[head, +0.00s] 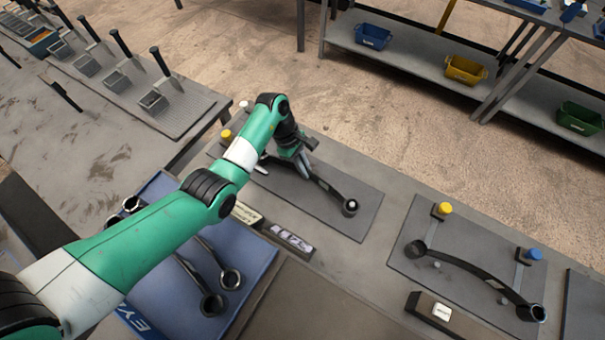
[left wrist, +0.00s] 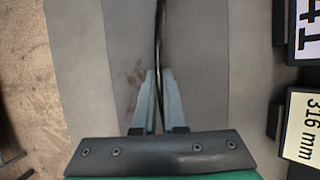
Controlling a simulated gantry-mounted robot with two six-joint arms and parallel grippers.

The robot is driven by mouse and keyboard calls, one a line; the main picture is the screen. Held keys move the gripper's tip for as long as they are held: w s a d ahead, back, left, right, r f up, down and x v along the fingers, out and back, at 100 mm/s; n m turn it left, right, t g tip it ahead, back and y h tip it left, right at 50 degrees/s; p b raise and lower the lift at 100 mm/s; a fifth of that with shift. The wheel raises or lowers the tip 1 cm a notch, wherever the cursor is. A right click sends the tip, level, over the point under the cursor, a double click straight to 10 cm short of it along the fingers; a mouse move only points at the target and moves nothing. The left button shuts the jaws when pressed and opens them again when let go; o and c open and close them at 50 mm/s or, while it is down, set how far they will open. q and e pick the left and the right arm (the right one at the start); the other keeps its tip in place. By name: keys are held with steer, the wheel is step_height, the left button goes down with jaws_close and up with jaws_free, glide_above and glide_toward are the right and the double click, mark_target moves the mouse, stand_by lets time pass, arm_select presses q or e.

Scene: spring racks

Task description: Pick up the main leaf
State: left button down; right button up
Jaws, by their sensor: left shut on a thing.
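A dark, slightly curved leaf (head: 331,191) with a round eye at its near right end lies at a grey mat on the bench. My left gripper (head: 303,170) comes down over the leaf's middle and is shut on it. In the left wrist view the two pale fingers (left wrist: 157,85) pinch the leaf (left wrist: 159,40), which shows edge-on as a thin dark strip. My arm hides part of the leaf's far end in the head view. I cannot tell whether the leaf is clear of the mat. My right gripper is not in view.
Another leaf (head: 480,270) lies on the right mat beside yellow-capped and blue-capped posts. A blue tray (head: 262,262) with several eyed leaves is under my left arm. Label blocks (head: 291,238) stand along the near bench edge. Shelves with bins (head: 465,70) stand across the floor.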

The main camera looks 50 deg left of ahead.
mark_target(309, 171)
arm_select(q)
steer(key=shift+r, duration=0.3)
steer(key=shift+r, duration=0.25)
step_height(309, 171, up, 3)
steer(key=shift+s+p, duration=0.1)
steer(key=shift+p, duration=0.95)
steer(key=s+r+p, duration=0.9)
steer(key=s+p, duration=0.4)
steer(key=p, duration=0.2)
steer(key=shift+s+a, duration=0.25)
steer(key=shift+s, duration=0.15)
